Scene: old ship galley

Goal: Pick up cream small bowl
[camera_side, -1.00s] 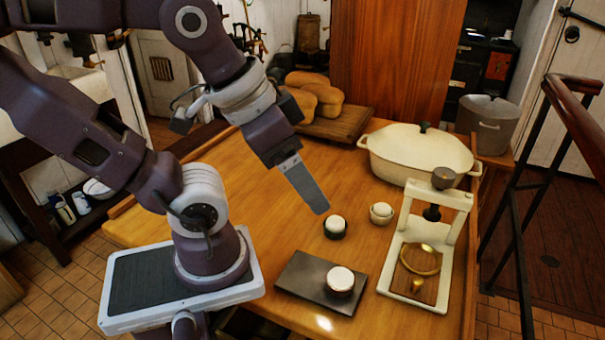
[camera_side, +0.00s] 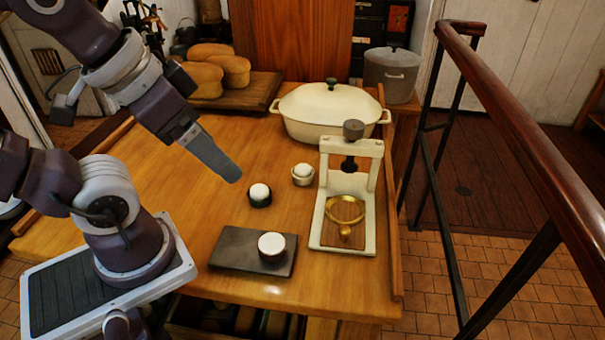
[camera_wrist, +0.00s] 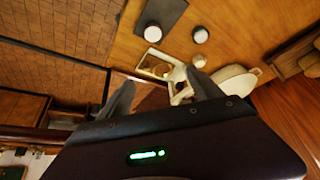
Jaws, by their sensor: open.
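The cream small bowl (camera_side: 303,181) stands on the wooden table with a white rounded thing in it. It also shows in the wrist view (camera_wrist: 199,62), just beyond the tip of the right finger in the picture. My gripper (camera_side: 236,178) is open, and its fingers look empty. In the side view it hangs above the table, to the left of the cream bowl and apart from it. In the wrist view my two fingers (camera_wrist: 161,92) stand spread apart.
A dark slab (camera_side: 228,250) carries another dark bowl with a white top (camera_side: 271,246). A cream press (camera_side: 368,215) with a brass ring stands right of the cream bowl. A large lidded cream pot (camera_side: 330,108) stands behind. Loaves (camera_side: 207,75) lie back left. The table's left part is bare.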

